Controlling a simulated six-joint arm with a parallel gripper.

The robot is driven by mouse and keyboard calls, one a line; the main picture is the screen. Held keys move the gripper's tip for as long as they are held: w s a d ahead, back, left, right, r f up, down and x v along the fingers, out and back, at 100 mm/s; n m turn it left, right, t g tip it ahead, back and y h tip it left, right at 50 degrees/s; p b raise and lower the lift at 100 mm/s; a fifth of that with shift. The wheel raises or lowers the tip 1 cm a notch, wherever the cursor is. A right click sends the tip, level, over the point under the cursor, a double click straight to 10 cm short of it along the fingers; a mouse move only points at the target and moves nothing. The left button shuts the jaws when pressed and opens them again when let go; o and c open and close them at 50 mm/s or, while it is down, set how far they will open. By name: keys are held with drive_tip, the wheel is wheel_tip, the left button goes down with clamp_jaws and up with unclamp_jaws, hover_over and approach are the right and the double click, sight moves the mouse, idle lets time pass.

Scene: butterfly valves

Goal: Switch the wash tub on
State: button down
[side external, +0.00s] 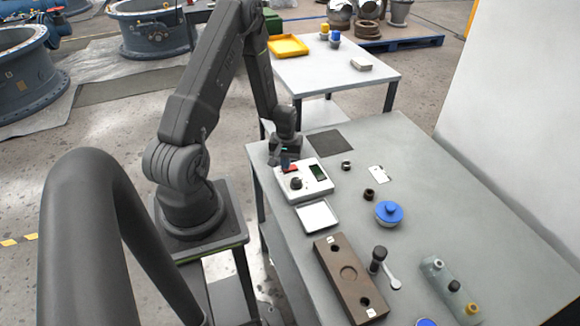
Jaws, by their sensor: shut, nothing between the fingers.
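A white box-shaped unit (312,187), which looks like the wash tub, sits near the left edge of the grey table. Its top carries a black knob (296,184), a dark panel with a green tint (318,172) and a small red part (291,169), likely its switch. My gripper (285,166) points down over the unit's far left corner, right by the red part. It is shut and empty. The fingertips partly cover the red part, and I cannot tell whether they touch it or which way a switch there is set.
A shallow white tray (318,215) lies just in front of the unit. A brown block with holes (349,278), a black-knobbed lever (379,258), a blue-lidded container (389,213) and a grey holder with bottles (453,286) stand nearer. A dark mat (329,143) lies behind.

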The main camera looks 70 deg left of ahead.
drive_tip(key=shift+f, duration=0.2)
drive_tip(key=shift+r, duration=3.5)
